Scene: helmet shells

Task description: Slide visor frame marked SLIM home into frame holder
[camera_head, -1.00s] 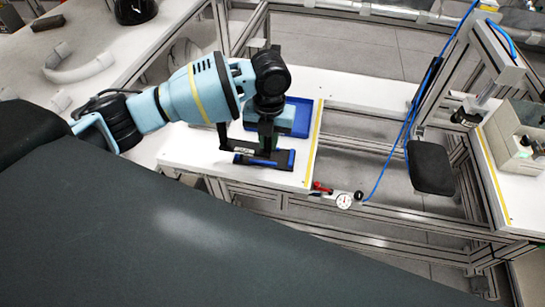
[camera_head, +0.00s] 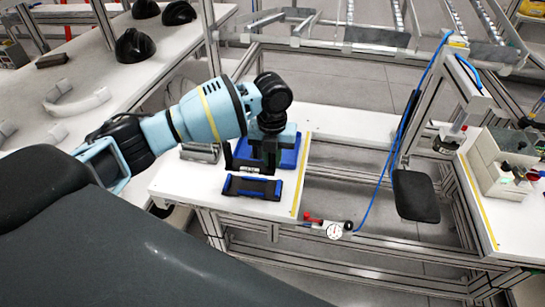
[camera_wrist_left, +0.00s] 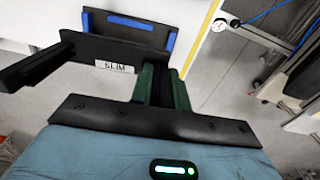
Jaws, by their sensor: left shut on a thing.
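The visor frame marked SLIM (camera_wrist_left: 115,67) is a black angled piece with a white label. It also shows in the head view (camera_head: 250,169), partly hidden by my gripper. My left gripper (camera_wrist_left: 161,85) is shut on its right end in the wrist view; it also shows in the head view (camera_head: 268,168). The frame holder (camera_head: 252,188) is black with blue ends and lies on the white table, just in front of the frame. In the wrist view the holder (camera_wrist_left: 128,28) is beyond the frame's long bar. Whether they touch is unclear. My right gripper is out of view.
A blue tray (camera_head: 289,157) lies behind the gripper, with a grey metallic object (camera_head: 201,153) to the left. A gauge (camera_head: 334,231) and red-handled valve (camera_head: 313,219) are at the table's front right. Dark helmet shells (camera_head: 134,46) stand on the left bench.

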